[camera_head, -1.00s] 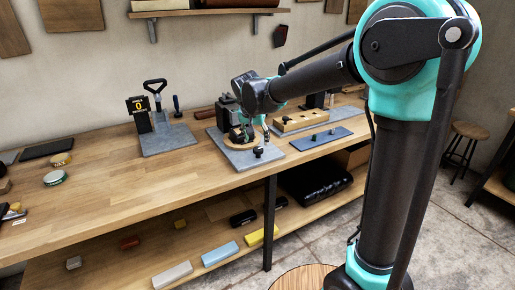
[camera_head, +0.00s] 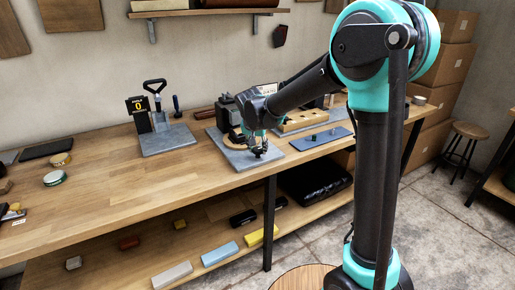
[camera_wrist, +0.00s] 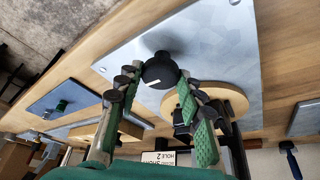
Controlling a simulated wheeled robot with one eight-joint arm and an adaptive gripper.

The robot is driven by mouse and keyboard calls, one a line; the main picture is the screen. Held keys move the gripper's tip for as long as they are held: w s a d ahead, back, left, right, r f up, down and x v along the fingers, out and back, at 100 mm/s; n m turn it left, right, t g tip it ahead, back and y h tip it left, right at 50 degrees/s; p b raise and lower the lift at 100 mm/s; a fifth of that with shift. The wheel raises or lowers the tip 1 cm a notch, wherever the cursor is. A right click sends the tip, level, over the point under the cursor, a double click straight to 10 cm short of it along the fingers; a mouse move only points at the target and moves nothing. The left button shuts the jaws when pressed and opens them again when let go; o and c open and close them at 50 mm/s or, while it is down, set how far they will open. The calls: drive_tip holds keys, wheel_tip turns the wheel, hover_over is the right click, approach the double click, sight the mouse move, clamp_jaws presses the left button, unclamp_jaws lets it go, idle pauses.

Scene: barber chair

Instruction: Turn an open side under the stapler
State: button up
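The stapler (camera_head: 226,108) is a dark upright machine on a grey base plate (camera_head: 229,154) on the bench. A round wooden disc (camera_wrist: 232,98) lies on the plate; my arm hides most of it in the head view. A black knob (camera_wrist: 160,71) stands on the plate near the disc, and its base also shows in the head view (camera_head: 260,154). My gripper (camera_wrist: 157,75) is open, with green-padded fingers on either side of the knob at their tips. I cannot tell whether either finger touches it. The stapler's head is mostly hidden behind my gripper in the wrist view.
To the right are a blue plate with pegs (camera_head: 320,138) and a wooden block with holes (camera_head: 300,121). To the left stands a fixture with a counter reading 0 (camera_head: 138,106).

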drive_tip(key=c, duration=0.5)
drive_tip(key=shift+o, duration=0.2)
drive_tip(key=shift+n, duration=0.3)
drive_tip(key=n+y, duration=0.1)
drive_tip(key=n, duration=0.2)
drive_tip(key=shift+d+n+y, duration=0.15)
drive_tip(key=shift+n+y, duration=0.15)
drive_tip(key=n+y, duration=0.1)
drive_tip(key=n, duration=0.2)
drive_tip(key=shift+d+n+g, duration=0.1)
drive_tip(key=shift+n+g, duration=0.2)
drive_tip(key=shift+g, duration=0.1)
drive_tip(key=n+y, duration=0.1)
drive_tip(key=n, duration=0.1)
drive_tip(key=n+g+y, duration=0.1)
drive_tip(key=n, duration=0.2)
drive_tip(key=shift+w, duration=0.15)
drive_tip(key=shift+d+n+g+y, duration=0.15)
drive_tip(key=shift+n+g, duration=0.3)
drive_tip(key=shift+n, duration=0.8)
drive_tip(key=shift+a+n+g+y, duration=0.15)
drive_tip(key=shift+n+g, duration=0.3)
drive_tip(key=shift+n, duration=0.8)
drive_tip(key=shift+d, duration=0.1)
